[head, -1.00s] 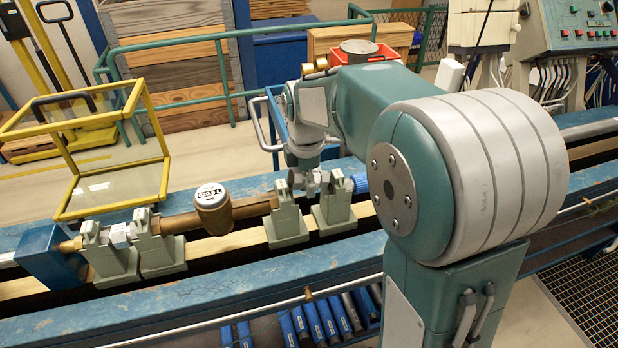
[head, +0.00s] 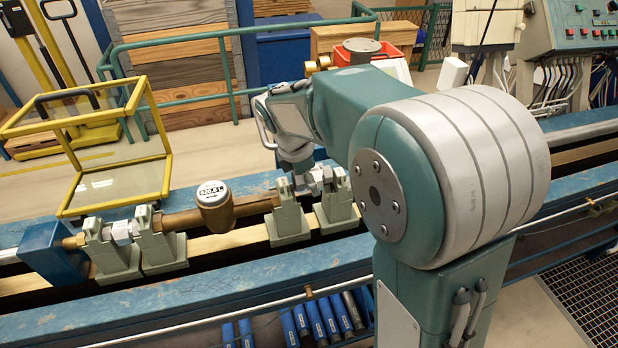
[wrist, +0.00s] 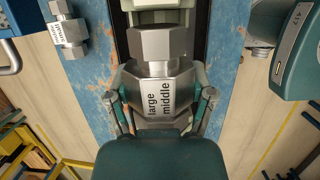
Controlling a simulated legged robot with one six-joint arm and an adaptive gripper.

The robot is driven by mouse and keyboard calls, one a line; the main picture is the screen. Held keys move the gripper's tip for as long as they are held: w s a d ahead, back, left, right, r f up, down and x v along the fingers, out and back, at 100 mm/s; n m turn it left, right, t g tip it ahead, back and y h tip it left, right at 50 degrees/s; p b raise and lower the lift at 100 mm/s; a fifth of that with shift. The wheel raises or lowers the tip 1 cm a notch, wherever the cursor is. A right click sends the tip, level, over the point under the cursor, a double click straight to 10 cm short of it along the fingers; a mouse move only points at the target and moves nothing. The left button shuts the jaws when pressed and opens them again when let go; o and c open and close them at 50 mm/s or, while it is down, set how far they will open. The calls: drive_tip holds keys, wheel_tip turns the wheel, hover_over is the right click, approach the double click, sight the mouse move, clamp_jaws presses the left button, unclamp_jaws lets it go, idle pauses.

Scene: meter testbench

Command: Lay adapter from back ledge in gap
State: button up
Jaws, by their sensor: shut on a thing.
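My gripper (wrist: 165,101) is shut on a metal adapter (wrist: 157,72) whose label reads "large middle". The adapter has a hex end facing the top of the wrist view. In the head view my gripper (head: 318,180) is low over the bench, at the gap between two grey-green stands, the left one (head: 289,222) and the right one (head: 337,210). I cannot tell whether the adapter touches the stands. The water meter (head: 215,200) with its brown pipe lies left of the gap.
Another labelled adapter (wrist: 68,30) lies on the blue ledge in the wrist view. Two stands at left hold a small metal fitting (head: 122,232) beside a blue block (head: 52,262). A yellow-framed glass guard (head: 110,185) stands behind them. Green railing (head: 190,45) runs behind the bench.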

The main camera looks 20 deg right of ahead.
drive_tip(key=shift+d+f, duration=0.2)
drive_tip(key=shift+f, duration=0.25)
drive_tip(key=shift+a+f, duration=0.2)
drive_tip(key=shift+a, duration=0.05)
drive_tip(key=shift+f, duration=0.1)
idle(0.4)
wheel_tip(320, 180, down, 3)
drive_tip(key=shift+s+r, duration=0.15)
drive_tip(key=shift+r, duration=0.05)
idle(0.3)
drive_tip(key=shift+s+d+f, duration=0.1)
drive_tip(key=shift+f, duration=0.05)
idle(0.6)
drive_tip(key=shift+w+r, duration=0.2)
drive_tip(key=shift+r, duration=1.2)
